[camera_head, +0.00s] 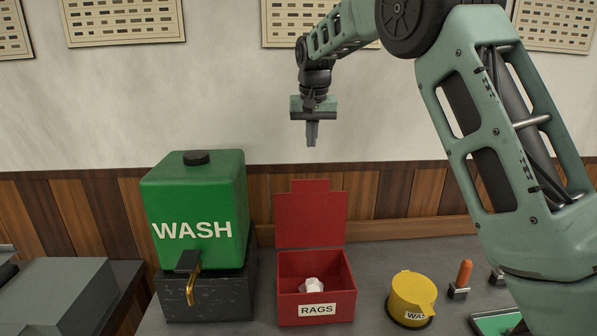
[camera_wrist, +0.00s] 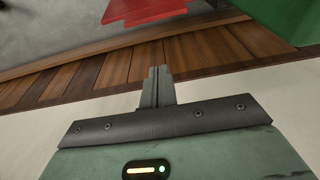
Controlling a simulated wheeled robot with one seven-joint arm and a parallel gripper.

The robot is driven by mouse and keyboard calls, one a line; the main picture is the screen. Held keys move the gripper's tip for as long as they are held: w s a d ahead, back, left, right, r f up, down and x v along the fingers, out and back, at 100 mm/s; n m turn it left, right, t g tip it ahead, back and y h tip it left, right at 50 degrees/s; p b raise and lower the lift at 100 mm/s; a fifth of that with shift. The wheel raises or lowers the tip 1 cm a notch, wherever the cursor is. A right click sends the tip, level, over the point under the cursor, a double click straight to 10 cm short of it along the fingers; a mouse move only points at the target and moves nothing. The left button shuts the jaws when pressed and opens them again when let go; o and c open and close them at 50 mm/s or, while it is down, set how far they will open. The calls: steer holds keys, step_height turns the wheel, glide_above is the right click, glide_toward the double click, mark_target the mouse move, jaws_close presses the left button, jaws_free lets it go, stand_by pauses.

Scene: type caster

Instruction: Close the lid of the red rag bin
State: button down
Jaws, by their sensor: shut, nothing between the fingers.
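The red rag bin (camera_head: 316,308) stands on the bench, with a white "RAGS" label on its front. Its red lid (camera_head: 311,215) is open, standing upright at the back against the wood panelling. A crumpled white rag (camera_head: 311,286) lies inside. My gripper (camera_head: 311,143) is shut and empty, pointing down in the air above the raised lid and apart from it. In the wrist view the shut fingers (camera_wrist: 158,72) show, and part of the red lid (camera_wrist: 145,10) shows at the top edge.
A green "WASH" tank (camera_head: 195,215) with a brass tap stands on a dark block left of the bin. A yellow canister (camera_head: 411,297) and an orange-handled tool (camera_head: 463,275) are on the right. The air above the open bin is clear.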

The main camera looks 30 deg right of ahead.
step_height(320, 180, down, 9)
steer(key=s+p, duration=0.1)
steer(key=p, duration=0.3)
steer(key=shift+s+a+p, duration=0.25)
steer(key=shift+p, duration=0.15)
steer(key=shift+f, duration=0.1)
